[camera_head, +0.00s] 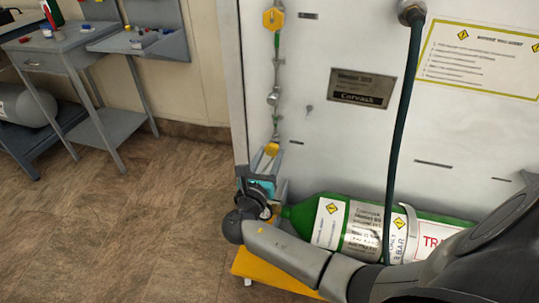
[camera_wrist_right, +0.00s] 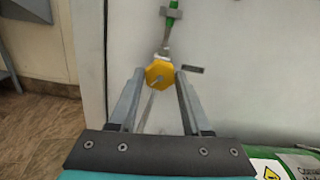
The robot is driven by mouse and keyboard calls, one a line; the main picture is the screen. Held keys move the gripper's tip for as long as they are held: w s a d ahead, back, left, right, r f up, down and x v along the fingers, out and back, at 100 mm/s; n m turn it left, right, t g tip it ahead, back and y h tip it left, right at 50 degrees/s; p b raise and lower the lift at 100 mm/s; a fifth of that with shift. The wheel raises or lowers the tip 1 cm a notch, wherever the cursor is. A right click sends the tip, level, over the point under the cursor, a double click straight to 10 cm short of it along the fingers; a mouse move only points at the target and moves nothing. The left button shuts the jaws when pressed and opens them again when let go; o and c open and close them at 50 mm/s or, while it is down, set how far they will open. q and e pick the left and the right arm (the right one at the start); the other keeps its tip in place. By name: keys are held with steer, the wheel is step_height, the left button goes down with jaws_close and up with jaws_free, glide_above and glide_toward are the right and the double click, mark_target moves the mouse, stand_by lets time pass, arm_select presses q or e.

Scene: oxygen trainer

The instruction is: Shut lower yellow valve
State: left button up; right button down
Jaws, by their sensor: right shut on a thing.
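The lower yellow valve (camera_head: 271,149) is a knob on the thin pipe line that runs down the pale panel. In the right wrist view it shows as a yellow hexagonal knob (camera_wrist_right: 158,72) between the two grey fingertips. My right gripper (camera_head: 266,162) reaches it from below and in front, with its fingers shut on the knob's left and right sides. In the head view the fingers partly hide the knob's lower edge. My left gripper is not in view.
An upper yellow valve (camera_head: 273,19) sits higher on the same line. A green gas cylinder (camera_head: 329,222) lies on a yellow base (camera_head: 262,268) just right of my right gripper. A dark hose (camera_head: 401,120) hangs before the panel. A grey workbench (camera_head: 72,50) stands at left, with clear floor between.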

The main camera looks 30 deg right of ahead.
steer(key=shift+m, duration=0.6)
steer(key=shift+m+p, duration=0.3)
steer(key=shift+m, duration=1.9)
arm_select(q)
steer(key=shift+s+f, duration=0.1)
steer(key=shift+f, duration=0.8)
arm_select(e)
steer(key=shift+m, duration=0.3)
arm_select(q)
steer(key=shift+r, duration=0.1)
arm_select(e)
steer(key=shift+c, duration=1.8)
jaws_free()
steer(key=shift+a, duration=0.1)
